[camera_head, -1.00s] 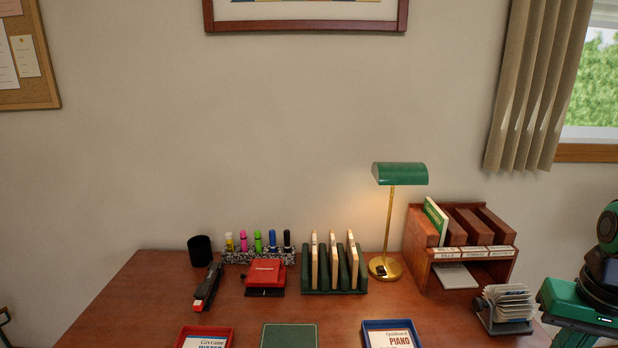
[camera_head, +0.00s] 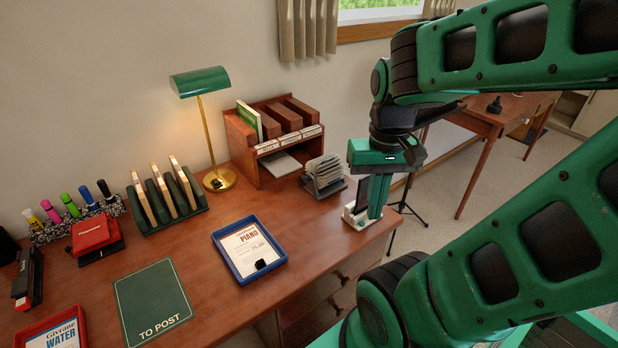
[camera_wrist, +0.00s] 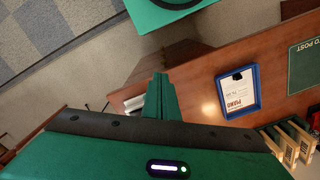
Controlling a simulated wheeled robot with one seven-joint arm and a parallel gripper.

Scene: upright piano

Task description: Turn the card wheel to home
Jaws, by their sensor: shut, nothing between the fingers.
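The card wheel (camera_head: 323,172) stands on the desk near its right back edge, a fan of pale grey cards on a dark stand. Its turning position is too small to read. My gripper (camera_head: 376,213) is to the right of the card wheel and nearer the camera, over the desk's right edge, pointing down. Its green fingers are together with nothing between them, and a gap shows between them and the wheel. In the wrist view the fingers (camera_wrist: 159,80) show at the middle; I cannot make out the wheel there.
A white item (camera_head: 352,221) lies on the desk beside my fingertips, partly hidden. A wooden sorter (camera_head: 243,133) stands left of the wheel, with a lamp (camera_head: 200,84) beyond. A blue tray (camera_head: 222,239) sits nearer the front. Desk space before the wheel is clear.

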